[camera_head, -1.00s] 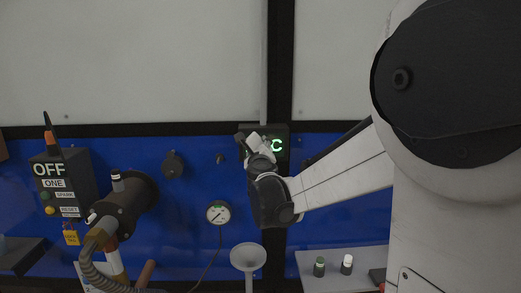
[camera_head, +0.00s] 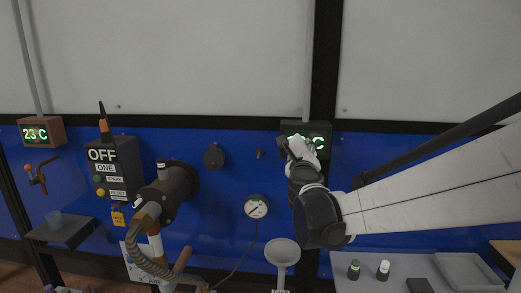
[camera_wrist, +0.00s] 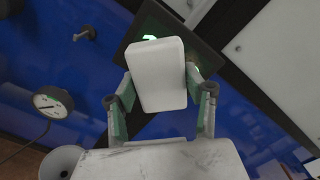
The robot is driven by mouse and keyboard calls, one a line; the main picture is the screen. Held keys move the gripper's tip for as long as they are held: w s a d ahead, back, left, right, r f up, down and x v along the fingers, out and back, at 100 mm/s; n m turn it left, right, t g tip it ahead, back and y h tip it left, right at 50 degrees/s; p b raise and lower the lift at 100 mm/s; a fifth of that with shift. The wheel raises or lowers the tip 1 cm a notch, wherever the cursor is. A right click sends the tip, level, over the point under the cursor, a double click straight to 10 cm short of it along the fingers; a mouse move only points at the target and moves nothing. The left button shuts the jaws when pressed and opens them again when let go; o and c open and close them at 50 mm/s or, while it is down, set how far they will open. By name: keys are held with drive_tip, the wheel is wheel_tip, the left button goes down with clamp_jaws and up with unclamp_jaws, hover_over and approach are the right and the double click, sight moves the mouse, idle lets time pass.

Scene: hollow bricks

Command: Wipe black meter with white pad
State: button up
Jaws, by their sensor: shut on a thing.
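The black meter (camera_head: 318,130) is a dark box on the wall with green lit characters, partly hidden by my gripper in the head view. It also shows behind the pad in the wrist view (camera_wrist: 146,24). My gripper (camera_head: 297,146) is shut on the white pad (camera_wrist: 158,75), which sits between both fingers. The pad is in front of the meter's face and overlaps it; I cannot tell whether they touch. In the head view the pad is mostly hidden behind my gripper.
A brown meter (camera_head: 41,132) reading 23 C hangs at the far left. A control box marked OFF (camera_head: 113,170), a pipe with a hose (camera_head: 170,190), a round gauge (camera_head: 256,207) and a funnel (camera_head: 282,252) stand left of my arm. A grey shelf (camera_head: 400,268) holds small bottles at lower right.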

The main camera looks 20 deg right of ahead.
drive_tip(key=shift+s+a, duration=0.1)
drive_tip(key=v, duration=0.2)
drive_tip(key=shift+s+a, duration=0.1)
drive_tip(key=shift+s, duration=0.2)
idle(0.3)
drive_tip(key=shift+w, duration=0.1)
idle(0.3)
drive_tip(key=b+x, duration=0.1)
drive_tip(key=x, duration=0.5)
drive_tip(key=shift+w, duration=0.25)
drive_tip(key=shift+b+x, duration=0.5)
drive_tip(key=shift+x, duration=0.7)
idle(0.8)
drive_tip(key=shift+s+d, duration=0.2)
drive_tip(key=shift+d, duration=0.05)
